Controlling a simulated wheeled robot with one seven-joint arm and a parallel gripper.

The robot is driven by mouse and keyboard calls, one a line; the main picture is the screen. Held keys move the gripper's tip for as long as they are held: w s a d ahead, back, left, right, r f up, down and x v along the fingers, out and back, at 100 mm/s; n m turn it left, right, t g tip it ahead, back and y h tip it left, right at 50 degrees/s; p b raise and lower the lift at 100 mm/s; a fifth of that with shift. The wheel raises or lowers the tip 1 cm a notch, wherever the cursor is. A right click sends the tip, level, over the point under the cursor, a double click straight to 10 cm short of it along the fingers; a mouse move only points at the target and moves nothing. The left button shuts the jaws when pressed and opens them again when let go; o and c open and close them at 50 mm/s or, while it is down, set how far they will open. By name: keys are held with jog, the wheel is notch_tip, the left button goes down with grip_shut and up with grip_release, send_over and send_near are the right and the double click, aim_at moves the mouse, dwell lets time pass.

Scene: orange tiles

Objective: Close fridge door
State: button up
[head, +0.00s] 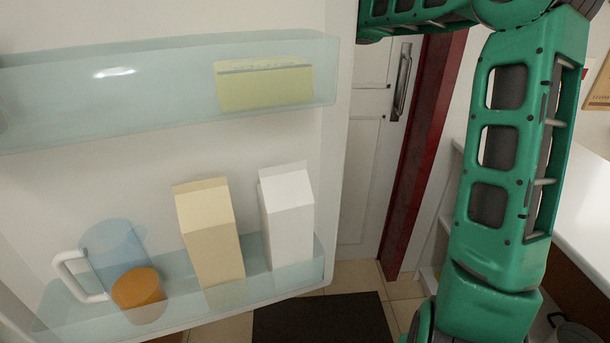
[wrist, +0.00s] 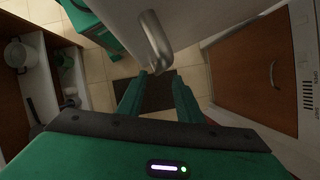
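The fridge door (head: 335,180) stands open in the head view, its inner side facing me and filling the left and middle. In the wrist view the door is a pale panel (wrist: 215,14) at the top, with a curved metal handle (wrist: 157,42). My gripper (wrist: 159,80) shows two green fingers spread apart with nothing between them. Its fingertips are just below the handle in the picture; I cannot tell whether they touch it. My gripper is outside the head view, where only my green arm shows. The fridge body is not clearly visible.
The door shelves hold a yellow box (head: 264,84), a cream carton (head: 211,235), a white carton (head: 287,215), a jug (head: 112,250) and an orange item (head: 138,288). A dark mat (head: 325,318) lies on the tiles. A brown cabinet (wrist: 250,65) stands right in the wrist view.

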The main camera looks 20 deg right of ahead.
jog(key=x, duration=0.8)
dwell(0.4)
